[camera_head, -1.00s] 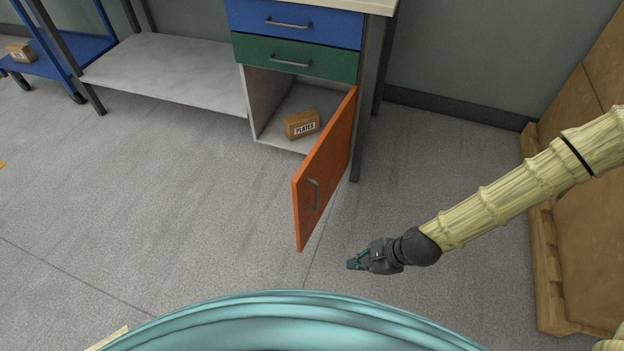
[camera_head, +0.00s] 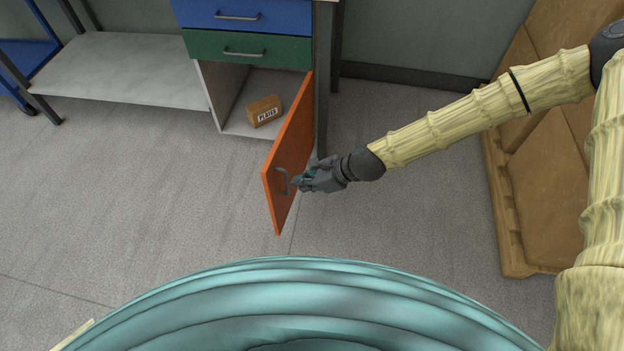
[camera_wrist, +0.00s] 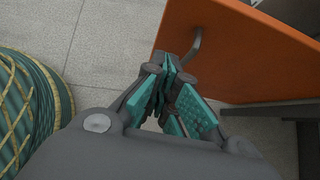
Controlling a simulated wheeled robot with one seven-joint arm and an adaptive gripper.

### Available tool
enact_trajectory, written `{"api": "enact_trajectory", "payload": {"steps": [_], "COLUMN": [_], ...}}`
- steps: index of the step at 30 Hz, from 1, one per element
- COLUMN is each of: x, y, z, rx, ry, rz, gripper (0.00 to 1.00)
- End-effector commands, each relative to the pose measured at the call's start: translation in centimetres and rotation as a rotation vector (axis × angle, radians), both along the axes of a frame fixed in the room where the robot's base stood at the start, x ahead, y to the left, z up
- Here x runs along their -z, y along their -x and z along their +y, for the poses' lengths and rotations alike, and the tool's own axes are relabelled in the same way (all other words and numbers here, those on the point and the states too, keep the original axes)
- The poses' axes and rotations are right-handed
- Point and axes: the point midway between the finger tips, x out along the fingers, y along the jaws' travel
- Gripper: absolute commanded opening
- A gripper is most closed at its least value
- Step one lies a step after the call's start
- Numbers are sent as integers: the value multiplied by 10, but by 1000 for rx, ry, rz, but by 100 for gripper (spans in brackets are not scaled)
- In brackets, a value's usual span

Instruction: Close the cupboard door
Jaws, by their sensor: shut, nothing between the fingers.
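The orange cupboard door (camera_head: 290,150) stands open in the head view, swung out from the cupboard (camera_head: 236,95) below the blue and green drawers. Its grey handle (camera_head: 282,181) is near its free edge and also shows in the wrist view (camera_wrist: 193,45). My gripper (camera_head: 298,180) is shut and empty on the door's handle side, with its fingertips very close to the handle. In the wrist view my gripper (camera_wrist: 170,70) has its fingertips just beside the handle's lower end; I cannot tell whether they touch.
A box labelled PLATES (camera_head: 264,111) lies inside the cupboard, clear of the door. A brown stack on a wooden pallet (camera_head: 512,220) stands at the right. A low grey shelf (camera_head: 120,70) is at the left. The floor in front of the door is clear.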

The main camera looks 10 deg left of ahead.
Motion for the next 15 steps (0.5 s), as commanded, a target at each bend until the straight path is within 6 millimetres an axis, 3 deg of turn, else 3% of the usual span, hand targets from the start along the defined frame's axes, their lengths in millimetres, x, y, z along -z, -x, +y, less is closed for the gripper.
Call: {"api": "enact_trajectory", "payload": {"steps": [6,15], "x": [27,26], "y": [-3,-8], "z": [27,57], "rx": [-3,-3], "ry": [0,0], "rz": [0,-3], "gripper": [0,0]}}
